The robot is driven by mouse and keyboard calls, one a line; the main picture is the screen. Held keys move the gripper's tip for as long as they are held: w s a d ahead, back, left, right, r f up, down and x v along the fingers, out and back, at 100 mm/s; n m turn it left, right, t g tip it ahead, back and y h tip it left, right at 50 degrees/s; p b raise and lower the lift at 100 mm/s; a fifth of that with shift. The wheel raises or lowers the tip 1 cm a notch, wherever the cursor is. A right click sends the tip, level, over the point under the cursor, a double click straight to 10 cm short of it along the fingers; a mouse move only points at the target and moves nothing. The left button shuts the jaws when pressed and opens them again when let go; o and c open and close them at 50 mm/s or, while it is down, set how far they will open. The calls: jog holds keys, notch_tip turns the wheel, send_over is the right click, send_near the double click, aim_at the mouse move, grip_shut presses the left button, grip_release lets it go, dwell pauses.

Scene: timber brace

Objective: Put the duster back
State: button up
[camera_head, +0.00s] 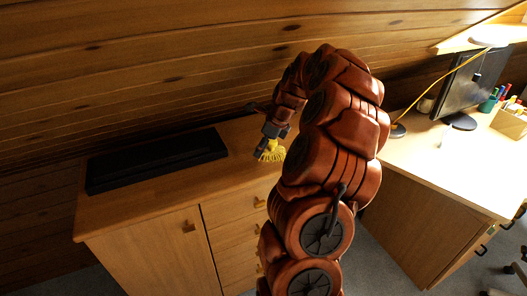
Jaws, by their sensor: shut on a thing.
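My gripper (264,141) is at the end of my arm, above the right part of the wooden cabinet. It is shut on the duster (270,152), whose yellow bristles hang below the jaws. The rest of the duster is hidden by the gripper or too small to make out. I cannot tell whether the bristles touch the cabinet top.
The wooden cabinet (222,178) has a door and drawers, and a flat black box (155,161) lies on its top at the left. A sloped plank wall rises behind. To the right stands a desk (440,165) with a monitor (470,90), lamp and pens.

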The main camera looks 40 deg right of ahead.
aim_at(266, 149)
jog(key=shift+w+d, duration=0.2)
jog(key=shift+d, duration=0.2)
jog(key=shift+f, duration=0.1)
jog(key=shift+f+p, duration=0.75)
jog(key=shift+f, duration=0.95)
jog(key=o, duration=1.4)
jog(key=shift+c, duration=0.2)
jog(key=shift+r, duration=0.1)
jog(key=b+v, duration=0.1)
jog(key=v, duration=0.3)
jog(key=shift+s+d+r+b, duration=0.1)
jog(key=shift+d+r+b, duration=0.1)
jog(key=shift+b, duration=0.15)
jog(key=s+d+b, duration=0.3)
jog(key=s+d, duration=0.1)
jog(key=s, duration=0.7)
jog(key=shift+d+r, duration=0.2)
jog(key=shift+d, duration=0.1)
